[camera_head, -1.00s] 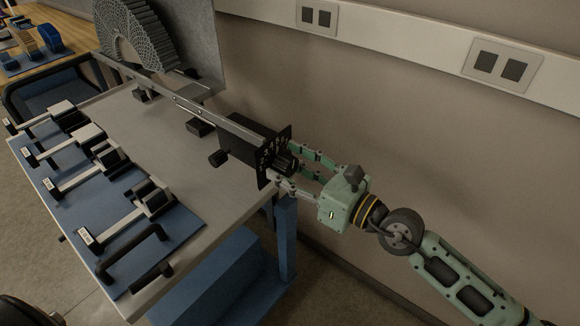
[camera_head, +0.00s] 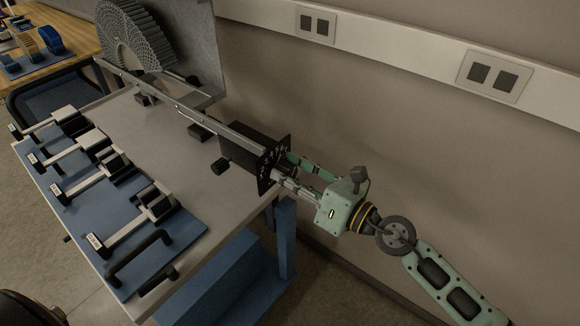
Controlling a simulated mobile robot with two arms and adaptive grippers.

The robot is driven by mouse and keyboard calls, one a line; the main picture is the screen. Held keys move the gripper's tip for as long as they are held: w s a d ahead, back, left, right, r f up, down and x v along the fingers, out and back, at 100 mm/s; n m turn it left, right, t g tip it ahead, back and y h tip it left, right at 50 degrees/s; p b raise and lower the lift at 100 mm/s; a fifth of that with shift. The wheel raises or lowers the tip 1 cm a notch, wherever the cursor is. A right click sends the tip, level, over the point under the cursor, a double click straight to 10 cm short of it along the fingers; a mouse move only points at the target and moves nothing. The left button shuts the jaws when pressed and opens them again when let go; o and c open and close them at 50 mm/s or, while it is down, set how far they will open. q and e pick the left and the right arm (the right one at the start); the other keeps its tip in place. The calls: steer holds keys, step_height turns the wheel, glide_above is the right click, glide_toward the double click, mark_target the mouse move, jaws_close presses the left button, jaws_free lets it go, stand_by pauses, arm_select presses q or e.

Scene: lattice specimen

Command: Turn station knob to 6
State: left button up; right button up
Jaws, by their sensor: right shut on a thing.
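The station's black box (camera_head: 246,149) stands at the right end of the table, with a numbered dial plate (camera_head: 264,181) on its right face. The black station knob (camera_head: 284,171) sticks out from this plate and is mostly hidden by my fingers. My right gripper (camera_head: 287,172) reaches in from the right and is shut on the knob. Its green body is now rolled, with one finger above and one below the knob. I cannot read which number the knob points to. My left gripper is not in view.
A metal rail (camera_head: 180,99) runs from the box to a grey lattice arch (camera_head: 134,36) at the back. A blue mat (camera_head: 110,203) holds several clamp-like tools. The wall (camera_head: 400,110) with sockets stands behind my right arm.

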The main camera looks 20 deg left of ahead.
steer(key=shift+s+a+r, duration=0.1)
steer(key=shift+r, duration=0.05)
steer(key=o, duration=1.1)
steer(key=v, duration=1.2)
